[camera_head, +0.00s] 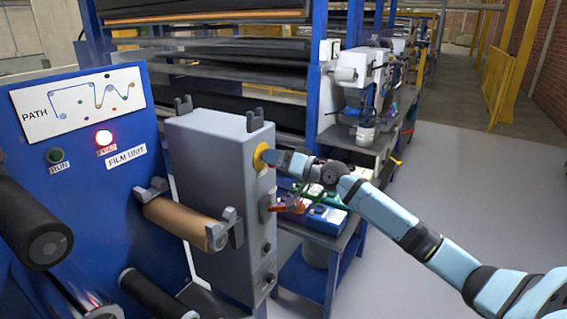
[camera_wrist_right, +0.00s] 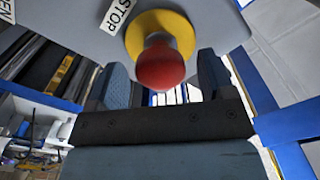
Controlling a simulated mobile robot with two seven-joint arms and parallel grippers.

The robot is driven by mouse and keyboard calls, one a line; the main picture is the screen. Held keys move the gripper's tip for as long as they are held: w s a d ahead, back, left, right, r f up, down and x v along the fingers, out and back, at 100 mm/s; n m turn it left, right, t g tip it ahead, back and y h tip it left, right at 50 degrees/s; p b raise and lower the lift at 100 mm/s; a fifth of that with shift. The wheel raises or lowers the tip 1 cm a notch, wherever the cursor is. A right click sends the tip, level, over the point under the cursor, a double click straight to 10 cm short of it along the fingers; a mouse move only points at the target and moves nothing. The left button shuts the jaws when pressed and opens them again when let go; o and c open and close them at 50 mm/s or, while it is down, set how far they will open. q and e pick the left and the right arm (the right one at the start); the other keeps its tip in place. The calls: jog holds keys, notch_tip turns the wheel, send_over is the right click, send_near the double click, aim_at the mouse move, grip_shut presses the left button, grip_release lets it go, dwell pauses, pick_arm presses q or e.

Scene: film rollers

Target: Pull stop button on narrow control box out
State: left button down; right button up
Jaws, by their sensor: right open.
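The narrow control box (camera_head: 215,170) is a tall grey box standing beside the blue panel in the head view. Its stop button has a yellow ring (camera_head: 260,156) near the top of the narrow side. In the right wrist view the red stop button (camera_wrist_right: 160,67) stands out from its yellow ring, below a STOP label (camera_wrist_right: 117,14). My right gripper (camera_head: 268,158) is at the button in the head view and hides its red cap. In the right wrist view its two fingers (camera_wrist_right: 163,82) are open, one on each side of the red cap. I cannot tell whether they touch it. My left gripper is not in view.
The blue film unit panel (camera_head: 90,190) with a lit red lamp (camera_head: 104,137) and black rollers stands at left. A brown roller (camera_head: 183,218) sits in front of the box. A blue workbench (camera_head: 325,240) with tools is behind my right arm. Grey floor is clear at right.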

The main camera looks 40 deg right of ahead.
jog(key=b+v, duration=0.4)
jog(key=v, duration=1)
jog(key=s+a+f+n+g+h+p, duration=0.1)
jog(key=s+a+f+p, duration=0.2)
jog(key=f, duration=0.5)
jog(key=s+a+f+g+h, duration=0.1)
jog(key=s+a+f, duration=0.25)
jog(key=f, duration=0.45)
jog(key=s+a+f+n+g+h+p, duration=0.15)
jog(key=a+f, duration=0.25)
jog(key=f, duration=0.4)
jog(key=s+a+f+n+p, duration=0.1)
jog(key=s+a+f, duration=0.2)
jog(key=s+a, duration=0.2)
jog(key=s+a+f+n+g+p, duration=0.1)
jog(key=s+a+f, duration=0.2)
jog(key=s+a, duration=0.2)
jog(key=s+a+f+n+g+p, duration=0.1)
jog(key=s+a+f, duration=0.3)
jog(key=a, duration=0.5)
jog(key=shift+s+a+n+p, duration=0.25)
jog(key=shift+s+n+p, duration=0.1)
jog(key=shift+s, duration=0.25)
jog(key=shift+f, duration=0.1)
